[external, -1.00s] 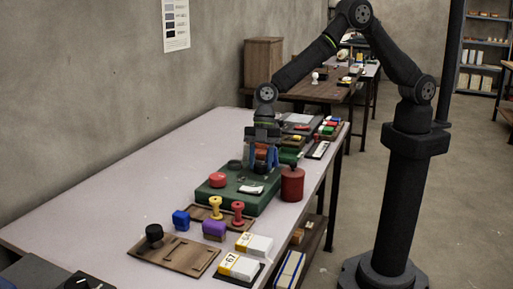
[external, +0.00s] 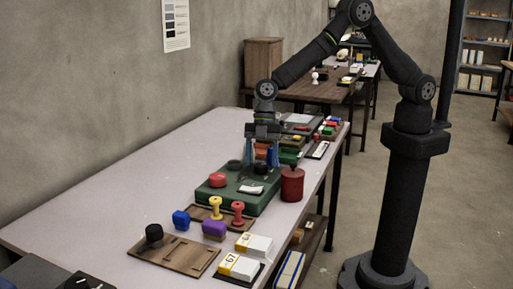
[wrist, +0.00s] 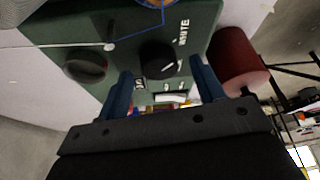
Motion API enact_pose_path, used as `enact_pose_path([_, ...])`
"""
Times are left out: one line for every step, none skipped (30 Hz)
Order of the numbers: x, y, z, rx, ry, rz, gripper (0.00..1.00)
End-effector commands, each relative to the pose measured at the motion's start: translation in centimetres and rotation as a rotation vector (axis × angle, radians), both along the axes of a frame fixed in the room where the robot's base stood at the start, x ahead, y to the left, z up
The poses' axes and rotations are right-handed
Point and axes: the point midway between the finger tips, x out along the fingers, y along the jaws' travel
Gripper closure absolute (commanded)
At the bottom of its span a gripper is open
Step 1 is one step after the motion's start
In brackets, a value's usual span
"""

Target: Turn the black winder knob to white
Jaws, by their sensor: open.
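The black winder knob (wrist: 159,60) sits on the green box (wrist: 120,28), with a white pointer line on its top. The word WHITE (wrist: 183,32) is printed on the box beside it, and other printed marks are only partly readable. My gripper (wrist: 163,86) is open, its two blue fingers on either side of the knob's near side in the wrist view. I cannot tell whether they touch it. In the external view my gripper (external: 263,155) is over the far part of the green box (external: 266,199); the fingers partly hide the knob there.
A red canister (external: 292,185) stands close at the box's right. A red button (external: 217,180), stamps and a wooden board (external: 180,257) lie nearer.

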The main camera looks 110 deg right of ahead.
Motion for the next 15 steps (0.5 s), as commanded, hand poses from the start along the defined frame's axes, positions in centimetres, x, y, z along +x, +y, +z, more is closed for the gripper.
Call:
enact_pose_path([-0.1, -0.3, 0.9, 0.0, -0.003, -0.001, 0.38])
enact_pose_path([-0.2, -0.5, 1.4, 0.0, -0.004, -0.002, 0.38])
enact_pose_path([-0.4, -0.8, 2.3, 0.0, -0.005, -0.003, 0.38])
enact_pose_path([-0.5, -1.1, 3.0, 0.0, -0.005, -0.003, 0.38])
enact_pose_path([-0.7, -1.3, 3.6, 0.0, -0.005, -0.003, 0.38])
enact_pose_path([-0.9, -1.6, 4.6, 0.0, -0.006, -0.002, 0.38])
enact_pose_path([-1.1, -1.8, 5.3, 0.0, -0.006, -0.001, 0.38])
enact_pose_path([-1.2, -2.1, 6.0, -0.001, -0.007, -0.001, 0.38])
enact_pose_path([-1.4, -2.4, 6.9, -0.002, -0.006, -0.001, 0.38])
enact_pose_path([-1.6, -2.7, 7.6, -0.002, -0.006, -0.001, 0.38])
enact_pose_path([-1.7, -2.9, 8.3, -0.001, -0.007, -0.001, 0.38])
enact_pose_path([-1.9, -3.2, 9.2, -0.001, -0.005, -0.002, 0.38])
enact_pose_path([-2.1, -3.4, 9.8, 0.0, -0.006, -0.002, 0.38])
enact_pose_path([-2.2, -3.6, 10.4, 0.0, -0.006, -0.002, 0.38])
enact_pose_path([-2.4, -3.9, 11.2, 0.0, -0.006, -0.002, 0.38])
